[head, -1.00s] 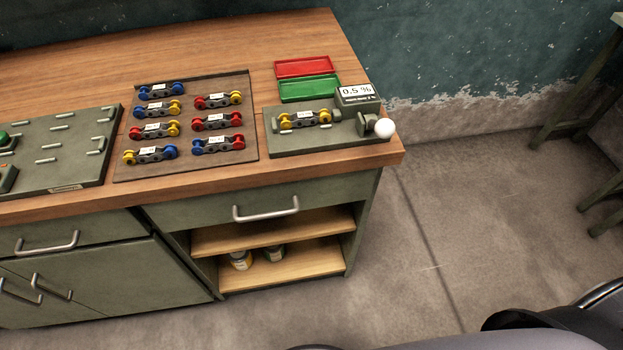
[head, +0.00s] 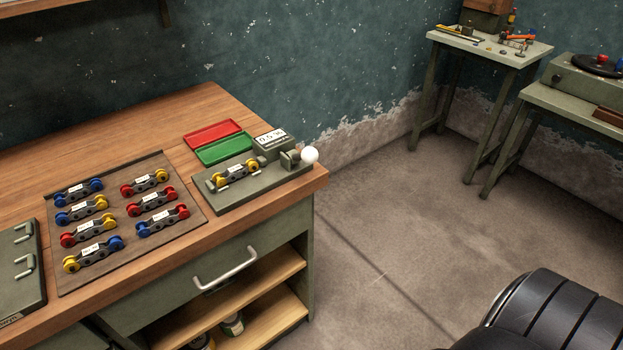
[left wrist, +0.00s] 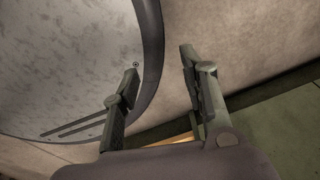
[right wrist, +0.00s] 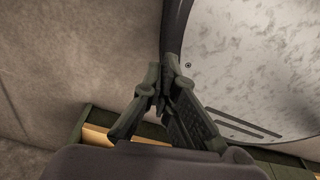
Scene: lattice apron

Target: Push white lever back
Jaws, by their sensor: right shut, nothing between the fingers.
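The white lever knob (head: 310,155) is a round white ball at the right end of the grey-green test fixture (head: 238,196), by the bench's right corner. A chain piece with yellow rollers (head: 235,175) lies on the fixture, and a small display reading about 0.5 % (head: 271,140) stands behind it. Neither gripper shows in the head view. In the left wrist view my left gripper (left wrist: 158,58) has its fingers apart with nothing between them. In the right wrist view my right gripper (right wrist: 157,78) has its fingertips together, empty. Both are away from the lever.
A red tray (head: 213,134) and a green tray (head: 224,149) lie behind the fixture. A board (head: 130,226) with several chain pieces lies to its left. Open floor (head: 390,230) lies right of the bench. Two side tables (head: 488,42) stand at the back right.

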